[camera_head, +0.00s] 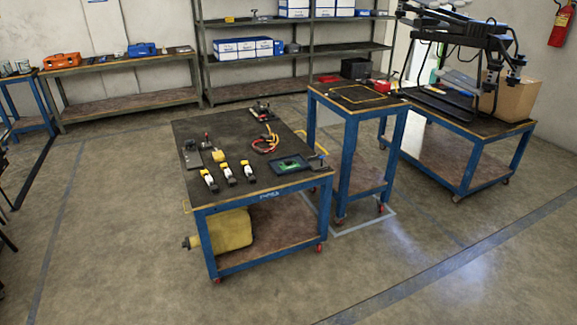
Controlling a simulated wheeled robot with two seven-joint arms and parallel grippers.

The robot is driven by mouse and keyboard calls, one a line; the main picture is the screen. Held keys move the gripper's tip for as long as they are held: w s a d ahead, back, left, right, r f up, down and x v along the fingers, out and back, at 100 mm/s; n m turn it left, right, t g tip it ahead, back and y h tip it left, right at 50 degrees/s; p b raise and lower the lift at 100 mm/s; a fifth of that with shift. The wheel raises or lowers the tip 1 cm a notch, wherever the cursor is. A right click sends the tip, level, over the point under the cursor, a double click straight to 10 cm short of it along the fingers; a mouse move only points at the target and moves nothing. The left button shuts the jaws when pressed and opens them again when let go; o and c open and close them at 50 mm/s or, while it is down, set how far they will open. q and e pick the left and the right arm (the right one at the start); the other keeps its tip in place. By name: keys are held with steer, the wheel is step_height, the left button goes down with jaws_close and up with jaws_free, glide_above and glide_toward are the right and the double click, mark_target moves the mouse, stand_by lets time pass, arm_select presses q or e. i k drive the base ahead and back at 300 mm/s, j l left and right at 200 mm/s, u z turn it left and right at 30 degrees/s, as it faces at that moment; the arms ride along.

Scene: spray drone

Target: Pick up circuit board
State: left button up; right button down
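The circuit board (289,167) appears to be the small green piece in a dark, blue-edged tray or frame. It lies flat at the right front part of the black top of the blue-legged work table (235,190). It is small at this distance, so its details cannot be made out. Neither of my grippers shows in the head view.
The table also holds several yellow-and-white parts (229,173), orange cables (266,143) and small tools. A yellow tank (228,231) sits on its lower shelf. A taller blue stand (358,99) is close at its right. The floor in front is clear.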

mark_target(287, 163)
steer(key=i+z, duration=0.1)
steer(key=i, duration=1.25)
steer(key=i+j+z, duration=0.15)
steer(key=i, duration=1.2)
steer(key=j+z, duration=0.05)
